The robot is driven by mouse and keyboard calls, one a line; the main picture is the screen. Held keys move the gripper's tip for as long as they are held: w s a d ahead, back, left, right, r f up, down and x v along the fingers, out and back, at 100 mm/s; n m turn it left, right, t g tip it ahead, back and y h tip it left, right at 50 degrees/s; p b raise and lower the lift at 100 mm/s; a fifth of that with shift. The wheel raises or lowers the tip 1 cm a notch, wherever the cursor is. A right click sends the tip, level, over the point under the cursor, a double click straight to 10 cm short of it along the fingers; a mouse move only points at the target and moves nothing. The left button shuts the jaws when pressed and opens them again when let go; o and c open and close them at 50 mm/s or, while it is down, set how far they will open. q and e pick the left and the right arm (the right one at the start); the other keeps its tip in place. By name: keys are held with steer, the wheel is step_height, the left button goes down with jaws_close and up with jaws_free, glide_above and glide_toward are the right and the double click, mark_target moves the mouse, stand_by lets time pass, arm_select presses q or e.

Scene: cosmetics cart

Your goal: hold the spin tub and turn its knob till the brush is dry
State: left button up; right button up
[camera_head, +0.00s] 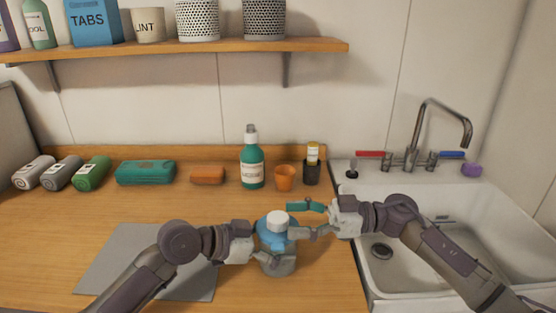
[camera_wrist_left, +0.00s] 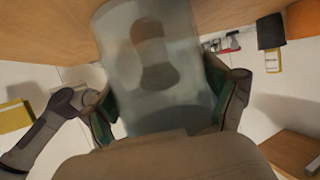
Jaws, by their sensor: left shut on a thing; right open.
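The spin tub (camera_head: 279,266) stands on the wooden counter, with a blue lid (camera_head: 270,236) and a white knob (camera_head: 277,220) on top. My left gripper (camera_head: 270,257) is shut around the lower body of the tub. In the left wrist view the cloudy, see-through tub (camera_wrist_left: 150,90) sits between the two fingers of my left gripper (camera_wrist_left: 170,104). A blurred brown shape (camera_wrist_left: 152,50) shows through its wall; I cannot tell if it is the brush. My right gripper (camera_head: 304,219) is open just right of the knob, its fingers pointing left.
A grey mat (camera_head: 120,262) lies left of the tub. Behind stand a green bottle (camera_head: 251,168), an orange cup (camera_head: 285,178) and a dark holder (camera_head: 312,174). Rolled towels (camera_head: 92,172) line the back left. A white sink (camera_head: 450,225) is at the right.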

steer(key=d, duration=0.9)
steer(key=a+n+g+h, duration=0.1)
steer(key=a+n+h, duration=0.1)
steer(key=n, duration=0.4)
steer(key=a+n+g+h, duration=0.2)
steer(key=n, duration=0.4)
steer(key=s+a+r+n+g+h, duration=0.1)
steer(key=a+n+h, duration=0.1)
steer(key=n, duration=0.4)
steer(key=shift+a+n+h, duration=0.3)
steer(key=shift+a+h, duration=0.1)
steer(key=shift+h, duration=0.1)
step_height(320, 180, up, 5)
steer(key=n+t+h, duration=0.1)
steer(key=n+h, duration=0.5)
steer(key=n, duration=0.5)
glide_above(279, 216)
steer(key=d, duration=0.2)
steer(key=shift+s+d+r, duration=0.1)
steer(key=shift+s, duration=0.05)
step_height(279, 216, up, 7)
steer(key=a+n+t+h, duration=0.2)
steer(key=n+t+h, duration=0.1)
steer(key=n+h, duration=0.2)
steer(key=shift+a+n, duration=0.2)
steer(key=shift+n, duration=0.5)
steer(key=shift+r, duration=0.2)
